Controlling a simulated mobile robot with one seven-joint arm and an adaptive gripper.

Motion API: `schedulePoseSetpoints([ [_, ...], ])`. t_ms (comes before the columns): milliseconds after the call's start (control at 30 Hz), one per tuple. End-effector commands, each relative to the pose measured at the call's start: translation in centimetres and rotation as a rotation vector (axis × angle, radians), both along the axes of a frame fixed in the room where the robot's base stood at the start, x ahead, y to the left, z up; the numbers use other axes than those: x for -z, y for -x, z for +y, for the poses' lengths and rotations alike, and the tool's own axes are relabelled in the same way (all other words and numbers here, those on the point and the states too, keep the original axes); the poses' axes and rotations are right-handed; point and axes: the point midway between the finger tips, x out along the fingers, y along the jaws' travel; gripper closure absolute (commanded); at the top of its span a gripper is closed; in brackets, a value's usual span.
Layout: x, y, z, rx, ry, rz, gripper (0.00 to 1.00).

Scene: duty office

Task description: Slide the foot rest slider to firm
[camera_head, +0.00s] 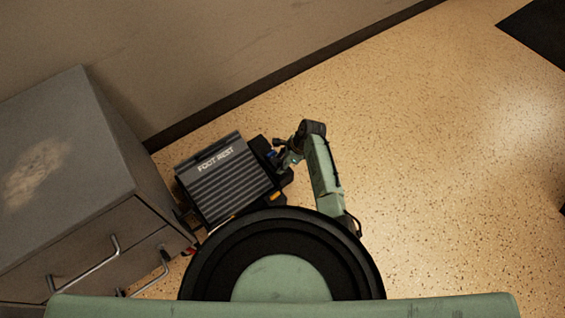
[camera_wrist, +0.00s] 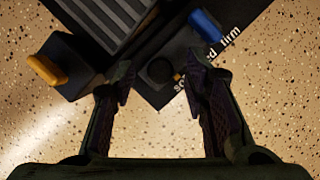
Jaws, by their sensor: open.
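The grey ribbed foot rest (camera_head: 225,183), lettered FOOT REST, lies on the floor. A dark round knob (camera_wrist: 160,70) sits on the panel near the "so" end, between and just beyond my fingertips. A blue piece (camera_wrist: 205,23) stands farther up, nearer "firm". I cannot tell for certain which is the slider. My gripper (camera_wrist: 163,86) is open and empty at the foot rest's right side; its fingertips are small in the head view (camera_head: 280,157).
An orange piece (camera_wrist: 46,70) sticks out from the foot rest's side. A grey drawer cabinet (camera_head: 70,170) with metal handles stands close on the left. A wall (camera_head: 215,50) runs behind. The speckled floor (camera_head: 430,170) to the right is clear, with a dark mat (camera_head: 540,30) far off.

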Motion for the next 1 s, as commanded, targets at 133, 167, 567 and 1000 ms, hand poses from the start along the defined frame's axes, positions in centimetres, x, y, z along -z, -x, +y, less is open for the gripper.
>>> schedulePoseSetpoints([
  [133,-0.03,-0.01,0.00,-0.001,0.000,0.000,0.59],
  [167,-0.03,-0.01,0.00,-0.001,0.000,0.000,0.60],
  [567,-0.04,-0.01,-0.01,-0.001,0.000,0.000,0.87],
  [1000,-0.04,-0.01,-0.01,-0.001,0.000,0.000,1.00],
])
